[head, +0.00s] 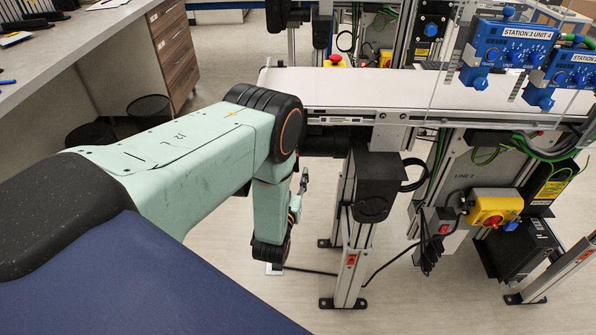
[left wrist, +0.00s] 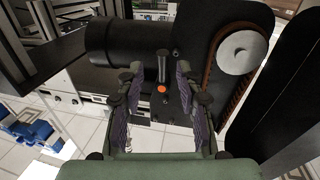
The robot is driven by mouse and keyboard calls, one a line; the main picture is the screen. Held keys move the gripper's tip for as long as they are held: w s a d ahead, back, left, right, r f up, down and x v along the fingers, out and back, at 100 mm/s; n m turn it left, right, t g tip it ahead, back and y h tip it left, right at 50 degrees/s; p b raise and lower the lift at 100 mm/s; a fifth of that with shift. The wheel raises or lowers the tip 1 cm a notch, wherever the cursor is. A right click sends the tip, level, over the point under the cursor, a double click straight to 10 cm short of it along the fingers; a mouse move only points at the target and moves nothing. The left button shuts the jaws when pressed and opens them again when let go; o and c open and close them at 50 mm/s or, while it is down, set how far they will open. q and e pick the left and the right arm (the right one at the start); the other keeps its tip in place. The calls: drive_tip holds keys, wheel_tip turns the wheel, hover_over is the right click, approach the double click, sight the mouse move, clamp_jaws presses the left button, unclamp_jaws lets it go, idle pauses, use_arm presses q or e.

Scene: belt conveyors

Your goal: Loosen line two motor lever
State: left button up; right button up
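My left gripper (head: 298,197) hangs below the near end of the white conveyor (head: 345,86), partly hidden by my own arm. In the left wrist view the left gripper (left wrist: 160,97) is open, its two purple-padded fingers apart. A short black lever (left wrist: 162,66) with an orange-red end shows between the fingers, with clear gaps at both sides; whether it lies within their reach in depth I cannot tell. Behind it is a black cylindrical motor (left wrist: 120,44). The motor is mostly hidden under the conveyor in the head view (head: 322,141). My right gripper is not in view.
A grey panel marked LINE 2 (head: 461,176) carries a yellow switch box (head: 494,207) at the right. A conveyor leg (head: 348,245) stands right of my gripper. A belt pulley (left wrist: 242,53) is beside the motor. A desk (head: 75,50) stands at the left.

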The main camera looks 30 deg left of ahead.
use_arm(q)
drive_tip(key=shift+w+a+f, duration=0.15)
drive_tip(key=shift+w+a, duration=0.55)
drive_tip(key=shift+w, duration=0.35)
drive_tip(key=shift+w+d, duration=0.1)
drive_tip(key=shift+d, duration=0.3)
drive_tip(key=shift+c, duration=1.4)
drive_tip(key=shift+a+f, duration=0.1)
drive_tip(key=shift+a, duration=0.4)
drive_tip(key=c, duration=0.4)
drive_tip(key=shift+d, duration=0.2)
clamp_jaws()
